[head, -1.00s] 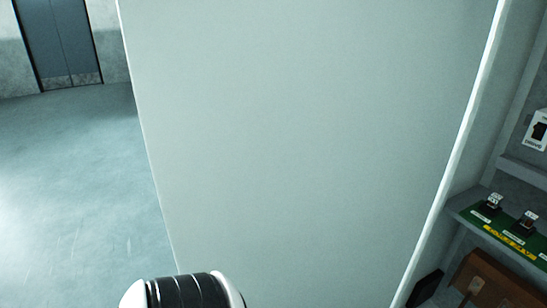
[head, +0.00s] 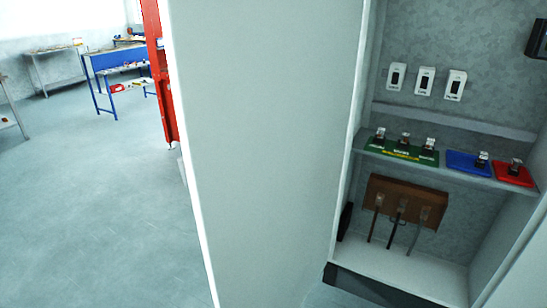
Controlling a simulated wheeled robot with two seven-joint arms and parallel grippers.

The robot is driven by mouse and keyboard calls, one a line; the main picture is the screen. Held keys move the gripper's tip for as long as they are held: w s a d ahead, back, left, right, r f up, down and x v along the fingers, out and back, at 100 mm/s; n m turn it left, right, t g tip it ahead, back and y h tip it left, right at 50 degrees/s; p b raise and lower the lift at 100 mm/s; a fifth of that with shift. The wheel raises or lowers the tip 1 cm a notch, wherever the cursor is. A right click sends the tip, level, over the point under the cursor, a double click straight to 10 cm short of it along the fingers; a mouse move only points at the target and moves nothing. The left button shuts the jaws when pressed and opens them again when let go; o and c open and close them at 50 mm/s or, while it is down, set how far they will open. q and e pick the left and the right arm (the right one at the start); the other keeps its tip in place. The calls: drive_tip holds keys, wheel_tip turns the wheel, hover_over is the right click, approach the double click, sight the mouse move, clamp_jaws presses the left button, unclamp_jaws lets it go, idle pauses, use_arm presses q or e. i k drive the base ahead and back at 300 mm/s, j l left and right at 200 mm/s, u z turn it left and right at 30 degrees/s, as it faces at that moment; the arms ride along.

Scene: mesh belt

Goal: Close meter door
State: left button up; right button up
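The meter door (head: 265,150) is a tall, plain pale grey panel in the middle of the head view. It stands open, with its right edge beside the cabinet (head: 480,75). The cabinet's inside is exposed on the right. Neither of my grippers shows in the view now. The door's handle or latch, if it has one, does not show.
Inside the cabinet, a shelf (head: 445,170) carries small devices on green, blue and red mats. White switch boxes (head: 425,82) hang above, and a brown block (head: 407,203) with hooks stands below. Open floor (head: 90,210) lies left, with a blue workbench (head: 115,60) and red post (head: 158,70) beyond.

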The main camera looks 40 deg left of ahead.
sight(262, 91)
drive_tip(key=k+j, duration=0.1)
drive_tip(key=j, duration=0.35)
drive_tip(key=k+j+z, duration=0.1)
drive_tip(key=j, duration=0.3)
drive_tip(key=k+j, duration=0.1)
drive_tip(key=j, duration=0.35)
drive_tip(key=k+j+z, duration=0.1)
drive_tip(key=j, duration=0.35)
